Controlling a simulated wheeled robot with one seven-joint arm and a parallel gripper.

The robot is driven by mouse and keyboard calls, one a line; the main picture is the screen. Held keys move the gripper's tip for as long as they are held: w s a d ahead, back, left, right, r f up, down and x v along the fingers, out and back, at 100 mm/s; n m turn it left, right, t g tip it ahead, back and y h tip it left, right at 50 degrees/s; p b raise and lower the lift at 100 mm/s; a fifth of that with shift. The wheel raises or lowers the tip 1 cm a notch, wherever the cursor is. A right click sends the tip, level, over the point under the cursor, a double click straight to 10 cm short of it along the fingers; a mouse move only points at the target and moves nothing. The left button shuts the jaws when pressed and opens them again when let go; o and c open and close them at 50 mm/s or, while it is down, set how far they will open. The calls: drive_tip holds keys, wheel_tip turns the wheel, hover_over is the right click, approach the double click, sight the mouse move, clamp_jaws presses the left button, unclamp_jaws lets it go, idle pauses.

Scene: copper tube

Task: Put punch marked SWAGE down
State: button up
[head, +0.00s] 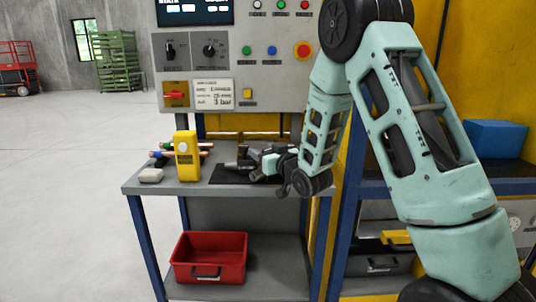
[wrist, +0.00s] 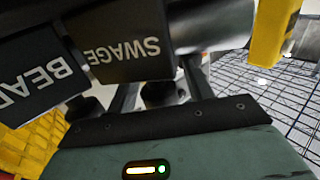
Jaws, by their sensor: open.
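The punch marked SWAGE (wrist: 125,48) is a dark block with a grey metal cylinder at its right end. It fills the upper middle of the wrist view, right in front of my gripper (wrist: 160,85). The fingers are apart, and the block covers their tips. I cannot tell whether they touch it. A second dark block marked BEAD (wrist: 38,82) is close beside it on the left. In the head view my gripper (head: 262,165) is low over the bench at the dark mat (head: 226,177). The punches there are small and partly hidden by the gripper, and their labels are unreadable.
On the bench (head: 200,188), a yellow device (head: 187,158) stands left of the mat, with copper tubes (head: 166,153) behind it and a grey lump (head: 151,176) at the left. The control panel (head: 240,70) rises behind. A red bin (head: 208,258) is on the lower shelf.

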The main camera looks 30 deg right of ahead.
drive_tip(key=s+b, duration=0.6)
drive_tip(key=s, duration=0.3)
drive_tip(key=shift+s, duration=0.25)
drive_tip(key=shift+s+f+b, duration=0.1)
drive_tip(key=shift+b, duration=0.45)
drive_tip(key=shift+s+r+b, duration=0.2)
drive_tip(key=shift+s+b, duration=0.95)
drive_tip(key=shift+b, duration=1.85)
drive_tip(key=shift+a, duration=0.1)
